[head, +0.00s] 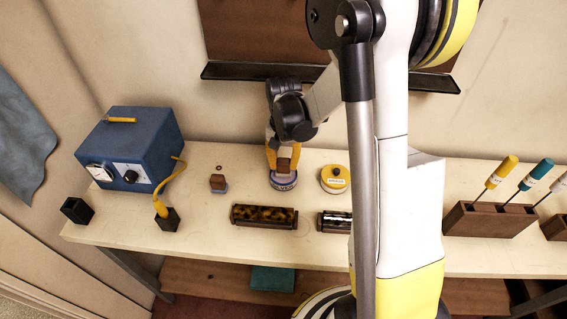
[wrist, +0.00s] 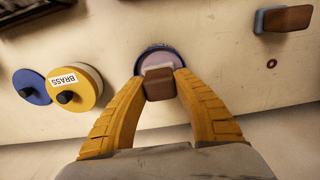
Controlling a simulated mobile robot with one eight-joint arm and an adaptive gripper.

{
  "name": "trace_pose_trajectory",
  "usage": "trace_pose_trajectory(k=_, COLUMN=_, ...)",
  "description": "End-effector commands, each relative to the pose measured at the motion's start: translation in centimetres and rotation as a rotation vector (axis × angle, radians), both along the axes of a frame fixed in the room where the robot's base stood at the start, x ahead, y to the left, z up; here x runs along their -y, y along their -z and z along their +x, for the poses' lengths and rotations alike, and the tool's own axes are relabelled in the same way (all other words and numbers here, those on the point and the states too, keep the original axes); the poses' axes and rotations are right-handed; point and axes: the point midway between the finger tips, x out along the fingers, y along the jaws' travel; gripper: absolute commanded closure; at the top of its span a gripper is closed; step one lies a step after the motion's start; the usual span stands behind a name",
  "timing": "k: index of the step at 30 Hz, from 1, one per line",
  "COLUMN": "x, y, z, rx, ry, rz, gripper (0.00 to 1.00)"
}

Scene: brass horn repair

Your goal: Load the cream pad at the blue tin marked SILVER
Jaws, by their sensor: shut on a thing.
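My gripper (head: 284,160) is shut on a brown block (wrist: 158,84), which looks like the pad's wooden back. The cream face is not visible beneath it. The block is over the open blue tin (head: 284,182), whose front label appears to read SILVER. In the wrist view, the tin's blue rim (wrist: 139,62) surrounds a pale pinkish-lilac filling (wrist: 160,60). The block covers the near part of the filling; I cannot tell whether they touch. A blue lid with a black knob (wrist: 32,86) lies apart, beyond the yellow tin.
The yellow tin marked BRASS (head: 335,179) stands close beside, lid on. A brown block with a blue-grey pad (head: 218,184) and a small ring (wrist: 271,63) lie on the other side. A tortoiseshell-patterned piece (head: 264,215) lies in front. A blue box (head: 130,150) stands left.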

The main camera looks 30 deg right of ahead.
Motion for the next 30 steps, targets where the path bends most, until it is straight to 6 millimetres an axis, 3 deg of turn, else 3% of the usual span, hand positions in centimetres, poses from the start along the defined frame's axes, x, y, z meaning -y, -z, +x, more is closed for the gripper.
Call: trace_pose_trajectory(k=30, x=0.0, y=0.98, z=0.0, rx=0.0, ry=0.0, rz=0.0, gripper=0.99)
